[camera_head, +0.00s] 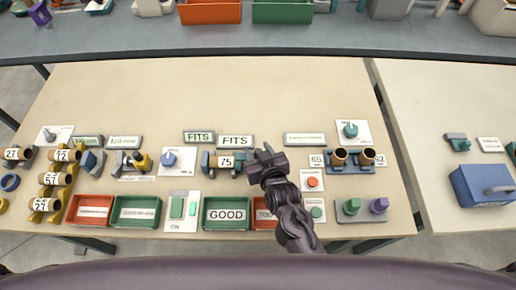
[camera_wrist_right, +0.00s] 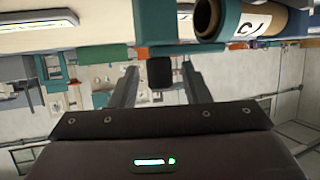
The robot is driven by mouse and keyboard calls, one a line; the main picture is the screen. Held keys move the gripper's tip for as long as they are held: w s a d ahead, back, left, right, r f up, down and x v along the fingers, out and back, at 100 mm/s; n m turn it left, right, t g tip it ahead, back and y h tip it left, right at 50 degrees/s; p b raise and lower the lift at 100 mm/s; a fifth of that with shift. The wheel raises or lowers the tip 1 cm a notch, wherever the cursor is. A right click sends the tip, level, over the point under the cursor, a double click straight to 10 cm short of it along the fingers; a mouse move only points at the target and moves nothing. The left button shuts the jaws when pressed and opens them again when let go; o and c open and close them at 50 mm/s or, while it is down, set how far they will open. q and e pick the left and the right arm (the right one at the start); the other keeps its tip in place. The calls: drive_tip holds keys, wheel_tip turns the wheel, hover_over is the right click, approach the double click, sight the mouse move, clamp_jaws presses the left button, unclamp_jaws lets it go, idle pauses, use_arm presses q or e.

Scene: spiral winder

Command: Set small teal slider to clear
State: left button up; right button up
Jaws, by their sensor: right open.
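My right gripper (camera_head: 264,156) is over the middle of the table, just right of a holder with a tube marked 75 (camera_head: 222,161). In the right wrist view its two fingers (camera_wrist_right: 160,88) are apart, with a dark block (camera_wrist_right: 160,72) showing between them. A teal block (camera_head: 238,164) is at the tube's right end, close to the gripper. A white plate (camera_head: 182,226) left of the GOOD bin carries a green pad (camera_head: 177,207) and a narrower teal piece (camera_head: 192,208). I cannot tell which teal part is the small slider, or its setting. My left gripper is not in view.
The green GOOD bin (camera_head: 227,229) and a red bin (camera_head: 264,226), partly behind my right arm, stand at the front. A tube (camera_wrist_right: 250,18) hangs large at the wrist view's top right. The table's back half (camera_head: 215,95) is clear.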

drive_tip(key=shift+c, duration=0.2)
drive_tip(key=c, duration=0.5)
clamp_jaws()
drive_tip(key=shift+d+r+p, duration=0.1)
drive_tip(key=shift+d+p, duration=0.45)
drive_tip(key=shift+d, duration=1.05)
drive_tip(key=shift+w, duration=0.1)
drive_tip(key=shift+o, duration=1.5)
unclamp_jaws()
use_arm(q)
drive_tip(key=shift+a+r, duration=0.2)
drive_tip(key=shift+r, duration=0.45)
use_arm(e)
drive_tip(key=shift+o, duration=1.2)
drive_tip(key=shift+d, duration=0.15)
